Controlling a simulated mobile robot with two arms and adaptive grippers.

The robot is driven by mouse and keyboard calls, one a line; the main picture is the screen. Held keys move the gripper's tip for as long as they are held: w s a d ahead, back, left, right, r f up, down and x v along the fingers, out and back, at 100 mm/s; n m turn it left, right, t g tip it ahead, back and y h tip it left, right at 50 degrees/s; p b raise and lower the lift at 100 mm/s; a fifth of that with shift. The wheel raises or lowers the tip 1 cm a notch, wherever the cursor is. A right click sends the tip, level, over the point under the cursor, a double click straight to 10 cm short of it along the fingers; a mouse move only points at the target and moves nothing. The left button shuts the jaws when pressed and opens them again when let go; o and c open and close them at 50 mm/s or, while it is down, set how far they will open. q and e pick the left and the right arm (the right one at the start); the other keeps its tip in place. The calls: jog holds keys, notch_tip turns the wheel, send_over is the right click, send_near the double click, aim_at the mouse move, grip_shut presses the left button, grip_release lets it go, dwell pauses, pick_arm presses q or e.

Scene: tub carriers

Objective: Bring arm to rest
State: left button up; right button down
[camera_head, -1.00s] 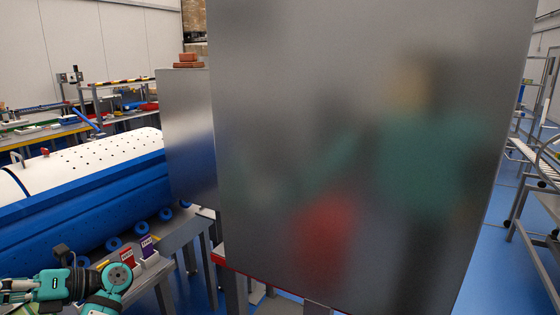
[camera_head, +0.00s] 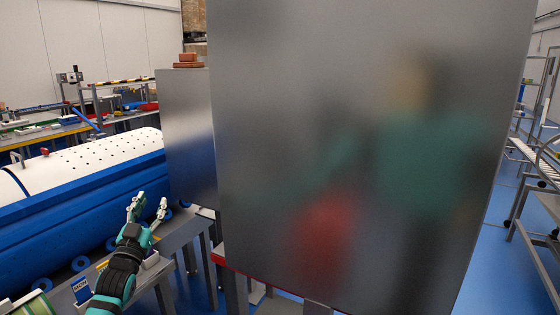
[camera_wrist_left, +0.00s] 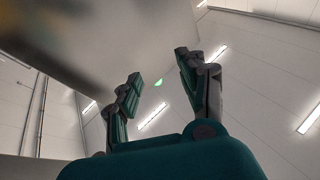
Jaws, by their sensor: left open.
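My left gripper (camera_head: 147,208) is in the lower left of the head view, in front of the blue side of the tank. Its two fingers are spread and point up, with nothing between them. In the left wrist view the open fingers (camera_wrist_left: 158,88) point up towards the ceiling lights and a grey metal surface. The rest of my left arm shows below the gripper in the head view. My right gripper is not seen directly; a large grey metal panel (camera_head: 290,110) shows only a blurred teal reflection.
The grey panel fills the middle of the head view, close to my left gripper's right. A blue and white tank (camera_head: 95,165) lies behind the gripper. A metal bench (camera_head: 180,232) with small labelled boxes (camera_head: 82,290) is near the arm. Blue floor shows at right.

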pick_arm(q)
notch_tip(320, 180, down, 24)
jog(key=s+g+y, duration=0.2)
jog(key=g, duration=0.5)
jog(key=s+d+f+g, duration=0.1)
jog(key=s+f+g, duration=0.1)
jog(key=s+f, duration=0.5)
jog(key=s+d+f+g, duration=0.1)
jog(key=s+f, duration=0.3)
jog(key=f, duration=0.7)
jog(key=s+f+g, duration=0.2)
jog(key=s+f, duration=0.3)
jog(key=f, duration=0.3)
jog(key=s+d+f+g, duration=0.2)
jog(key=s+f, duration=0.5)
jog(key=s, duration=0.4)
jog(key=s+d+f+g+h, duration=0.1)
jog(key=s+d+f+g, duration=0.1)
jog(key=s+f, duration=0.6)
jog(key=s+d+f+g, duration=0.1)
jog(key=s+f+g, duration=0.3)
jog(key=s, duration=0.9)
jog(key=s+d+f, duration=0.1)
jog(key=s+f, duration=0.1)
jog(key=s, duration=0.6)
jog(key=s+d+f+g, duration=0.1)
jog(key=s+f, duration=0.1)
jog(key=s, duration=0.6)
jog(key=shift+d+f, duration=0.15)
jog(key=shift+d, duration=0.2)
